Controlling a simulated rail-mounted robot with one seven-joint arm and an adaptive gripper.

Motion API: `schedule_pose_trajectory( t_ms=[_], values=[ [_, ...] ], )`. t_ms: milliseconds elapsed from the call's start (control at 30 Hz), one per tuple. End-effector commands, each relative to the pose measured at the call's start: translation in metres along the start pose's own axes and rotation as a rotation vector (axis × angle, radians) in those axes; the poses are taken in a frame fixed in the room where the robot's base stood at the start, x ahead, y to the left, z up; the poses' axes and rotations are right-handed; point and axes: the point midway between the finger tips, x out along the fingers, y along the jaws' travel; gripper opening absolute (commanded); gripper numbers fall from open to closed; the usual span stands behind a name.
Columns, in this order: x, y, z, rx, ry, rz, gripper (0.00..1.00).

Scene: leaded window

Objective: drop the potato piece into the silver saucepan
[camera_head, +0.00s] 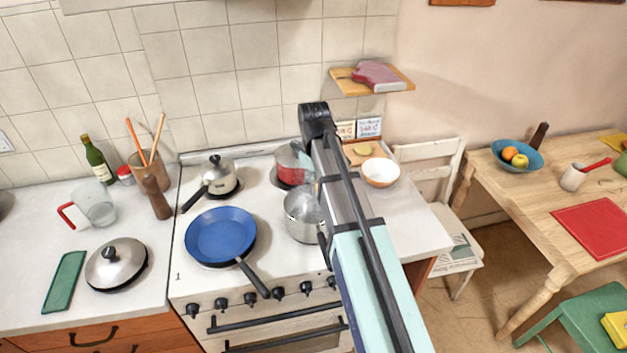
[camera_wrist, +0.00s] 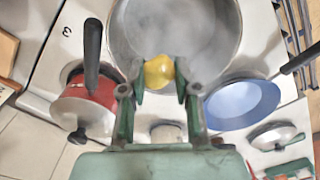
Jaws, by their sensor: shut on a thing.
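In the wrist view my gripper (camera_wrist: 160,74) is shut on a yellow potato piece (camera_wrist: 158,71), one finger on each side of it. The piece shows against the open, steaming silver saucepan (camera_wrist: 178,30), near the rim on the gripper's side. The height of the piece above the pan cannot be told. In the head view the silver saucepan (camera_head: 298,214) stands on the stove, partly hidden by my arm. The fingers and the held piece cannot be made out there.
A red pot (camera_head: 288,165) stands behind the saucepan. A blue frying pan (camera_head: 220,236) is to its left, with a lidded silver pot (camera_head: 219,176) behind that. A white bowl (camera_head: 380,173) and a board with a yellowish piece (camera_head: 363,150) are to the right.

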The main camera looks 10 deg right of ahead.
Motion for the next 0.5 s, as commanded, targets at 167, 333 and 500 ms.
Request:
schedule_pose_trajectory(
  t_ms=[167,333,500],
  values=[
    [0.014,-0.0001,0.0001,0.001,0.0,0.0,0.07],
    [0.0148,0.0,0.0,0.001,0.001,0.001,0.07],
    [0.0144,0.0,0.0,0.001,0.0,0.001,0.42]
  ],
)
